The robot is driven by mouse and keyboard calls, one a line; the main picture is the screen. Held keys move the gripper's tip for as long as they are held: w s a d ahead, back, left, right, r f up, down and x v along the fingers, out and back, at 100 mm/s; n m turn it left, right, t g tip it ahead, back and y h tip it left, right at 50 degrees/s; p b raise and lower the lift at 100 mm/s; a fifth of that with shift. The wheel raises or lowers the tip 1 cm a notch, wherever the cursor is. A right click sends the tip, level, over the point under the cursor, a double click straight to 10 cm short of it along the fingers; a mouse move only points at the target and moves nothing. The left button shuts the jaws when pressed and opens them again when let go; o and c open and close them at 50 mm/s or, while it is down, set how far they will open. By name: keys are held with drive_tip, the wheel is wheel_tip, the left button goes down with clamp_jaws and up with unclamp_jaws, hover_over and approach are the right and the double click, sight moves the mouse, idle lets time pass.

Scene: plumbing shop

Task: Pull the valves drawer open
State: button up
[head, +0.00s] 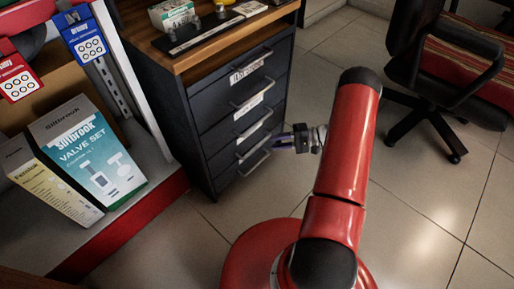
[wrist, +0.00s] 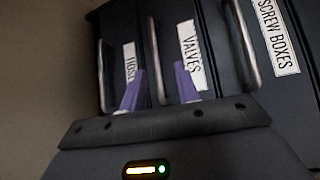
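The valves drawer (wrist: 177,28) is a dark drawer front with a white label (wrist: 191,50) reading VALVES, in the wrist view. Its metal bar handle (wrist: 153,45) runs beside the label. My gripper (wrist: 160,70) is open, with its two purple fingers apart in front of the drawer. The handle lies between the fingers in the picture; I cannot tell how deep they reach. In the head view my gripper (head: 281,140) is beside the front of the dark drawer cabinet (head: 195,125), near the lower handles. The drawers look shut. The lower labels are too small to read there.
The hose drawer (wrist: 123,30) and the screw boxes drawer (wrist: 262,15) flank it in the wrist view. Shelves with a valve set box (head: 90,160) stand at left. An office chair (head: 440,85) stands at right. The tiled floor (head: 425,200) before the cabinet is clear.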

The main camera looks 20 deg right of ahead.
sight(258, 146)
drive_tip(key=x, duration=0.7)
drive_tip(key=shift+w+a+f, duration=0.15)
drive_tip(key=shift+a+f, duration=0.2)
drive_tip(key=shift+f, duration=0.1)
drive_tip(key=shift+c, duration=0.2)
clamp_jaws()
